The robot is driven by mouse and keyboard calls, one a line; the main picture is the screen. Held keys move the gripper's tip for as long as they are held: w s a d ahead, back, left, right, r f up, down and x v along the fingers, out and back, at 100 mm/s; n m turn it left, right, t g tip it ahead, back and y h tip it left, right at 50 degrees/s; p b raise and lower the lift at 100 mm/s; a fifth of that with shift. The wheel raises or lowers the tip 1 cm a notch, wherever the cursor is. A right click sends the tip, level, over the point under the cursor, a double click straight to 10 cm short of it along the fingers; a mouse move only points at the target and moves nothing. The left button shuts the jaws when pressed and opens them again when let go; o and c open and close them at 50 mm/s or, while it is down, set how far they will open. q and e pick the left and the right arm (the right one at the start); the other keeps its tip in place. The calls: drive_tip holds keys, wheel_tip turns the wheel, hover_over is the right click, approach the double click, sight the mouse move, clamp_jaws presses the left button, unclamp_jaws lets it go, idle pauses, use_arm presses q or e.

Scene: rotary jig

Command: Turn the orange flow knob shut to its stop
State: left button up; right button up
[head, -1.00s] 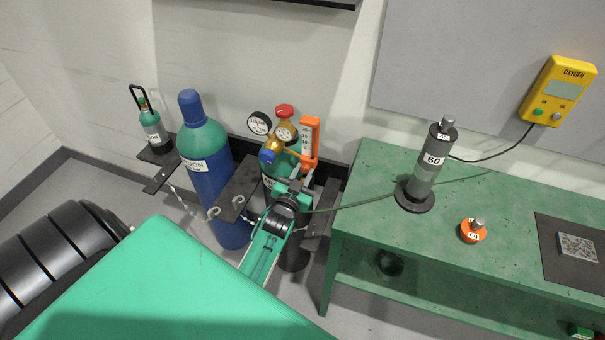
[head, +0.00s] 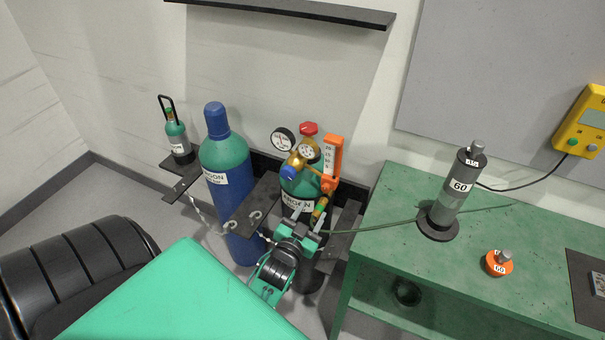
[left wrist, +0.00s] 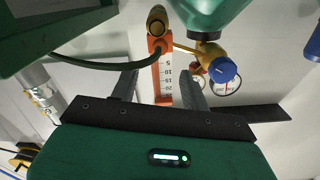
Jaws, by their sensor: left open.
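The flowmeter (head: 333,158) is an orange frame with a white scale, on the brass regulator of the rear cylinder. The orange flow knob (head: 329,184) appears as a small orange part at its lower end; it is small and hard to make out. My left gripper (head: 308,219) is open and empty, below and in front of the flowmeter, apart from it. In the left wrist view, the flowmeter (left wrist: 160,75) appears upside down, beyond and between the two open fingers (left wrist: 160,88). A brass fitting (left wrist: 157,20) sits at its end. My right gripper is not in view.
A blue argon cylinder (head: 228,195) stands left of the regulator, with dark brackets and chain nearby. A hose (head: 390,225) runs to the green bench (head: 390,260) at right. The bench holds a grey column (head: 452,195) and an orange weight (head: 498,264).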

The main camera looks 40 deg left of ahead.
use_arm(q)
drive_tip(key=shift+b+v, duration=0.45)
drive_tip(key=shift+v, duration=2.05)
drive_tip(key=s+d+f+g+h, duration=0.1)
drive_tip(key=s+d+f+g, duration=0.2)
drive_tip(key=f, duration=0.8)
drive_tip(key=s+d+f+m+g+h, duration=0.1)
drive_tip(key=s+d+f+g+h, duration=0.15)
drive_tip(key=f, duration=0.95)
drive_tip(key=s+d+f+g+h, duration=0.1)
drive_tip(key=s+d+f+g, duration=0.2)
drive_tip(key=f, duration=0.8)
drive_tip(key=s+f+g, duration=0.2)
drive_tip(key=s+f, duration=0.4)
drive_tip(key=s, duration=0.3)
drive_tip(key=s+a+f+m+g, duration=0.1)
drive_tip(key=s+f+g, duration=0.2)
drive_tip(key=s+f, duration=0.4)
drive_tip(key=s+f+g, duration=0.3)
drive_tip(key=s+f, duration=0.3)
drive_tip(key=s, duration=0.6)
drive_tip(key=shift+s+a+f, duration=0.3)
drive_tip(key=shift+s+a, duration=0.1)
